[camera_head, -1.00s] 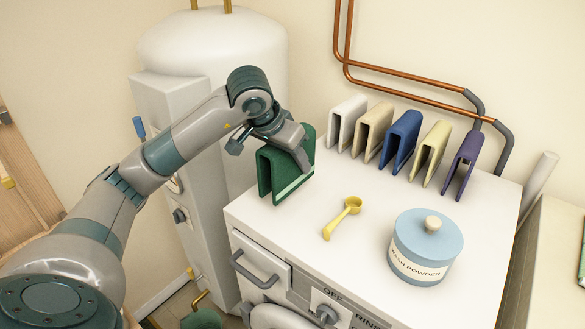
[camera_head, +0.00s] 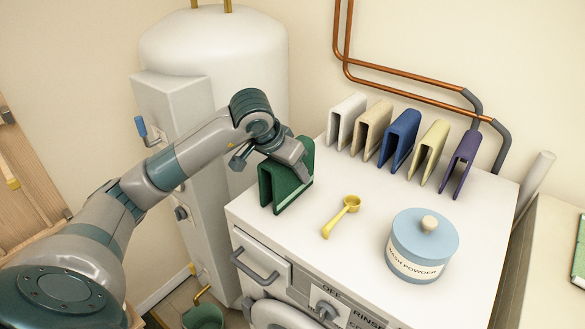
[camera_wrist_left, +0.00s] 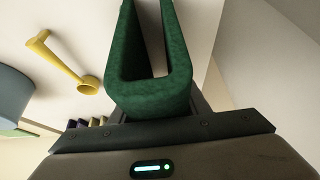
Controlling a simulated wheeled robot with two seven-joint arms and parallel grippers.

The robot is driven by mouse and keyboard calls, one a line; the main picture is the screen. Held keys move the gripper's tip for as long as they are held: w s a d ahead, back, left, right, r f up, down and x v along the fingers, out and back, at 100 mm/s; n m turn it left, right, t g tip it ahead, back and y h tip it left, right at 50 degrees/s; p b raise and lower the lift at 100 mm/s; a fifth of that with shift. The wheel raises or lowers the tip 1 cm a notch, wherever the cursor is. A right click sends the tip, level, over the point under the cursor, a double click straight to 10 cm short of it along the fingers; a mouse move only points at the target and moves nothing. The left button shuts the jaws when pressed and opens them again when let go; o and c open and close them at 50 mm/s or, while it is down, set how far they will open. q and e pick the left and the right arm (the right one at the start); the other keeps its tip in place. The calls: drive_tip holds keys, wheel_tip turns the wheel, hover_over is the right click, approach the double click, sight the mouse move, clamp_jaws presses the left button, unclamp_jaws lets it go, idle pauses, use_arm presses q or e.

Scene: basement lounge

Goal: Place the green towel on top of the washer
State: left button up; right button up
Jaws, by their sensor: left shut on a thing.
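My left gripper (camera_head: 298,168) comes from above and is shut on the towel's folded upper part. In the left wrist view the towel (camera_wrist_left: 150,95) fills the space in front of the gripper, with its two flaps pointing away and a gap between them. The towel's lower edge is at or just above the washer top; I cannot tell whether it touches. My right gripper is not in view.
Several folded towels stand in a row at the back of the washer, including a white one (camera_head: 345,122) and a purple one (camera_head: 461,160). A white tank (camera_head: 215,65) is behind left.

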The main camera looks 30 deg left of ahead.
use_arm(q)
drive_tip(key=shift+f, duration=0.1)
drive_tip(key=o, duration=1.2)
drive_tip(key=shift+c, duration=0.2)
drive_tip(key=shift+r, duration=0.25)
drive_tip(key=b+v, duration=0.3)
drive_tip(key=v, duration=0.7)
drive_tip(key=shift+s+r+b, duration=0.15)
drive_tip(key=shift+b, duration=0.15)
drive_tip(key=shift+s+r, duration=0.35)
drive_tip(key=shift+r, duration=0.25)
